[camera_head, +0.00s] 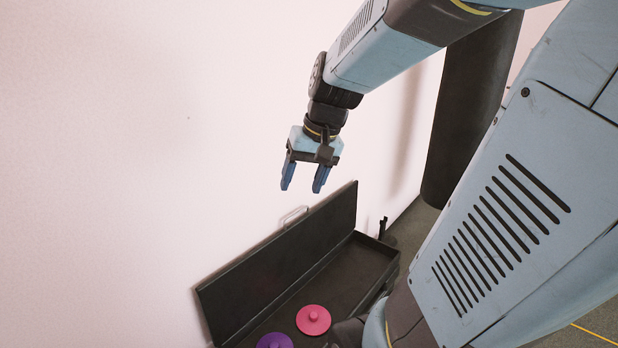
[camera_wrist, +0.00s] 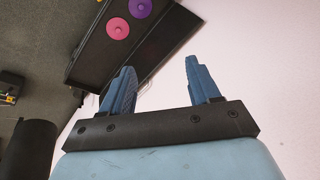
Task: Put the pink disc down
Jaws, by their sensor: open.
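The pink disc (camera_head: 313,320) lies flat in the open black case (camera_head: 345,277), with a small knob at its middle. It also shows in the wrist view (camera_wrist: 118,28). A purple disc (camera_head: 275,341) lies beside it, partly cut off by the lower edge of the head view; the wrist view shows it too (camera_wrist: 140,8). My gripper (camera_head: 305,188) is open and empty, with its blue fingers apart and pointing down. It is well above the case, clear of both discs. The wrist view shows nothing between the fingers (camera_wrist: 158,82).
The case's raised lid (camera_head: 280,265) stands upright along the pale wall (camera_head: 130,150), with a metal handle (camera_head: 294,215) near its top edge. The right part of the case floor is bare. Grey floor (camera_head: 415,228) shows beyond the case at right.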

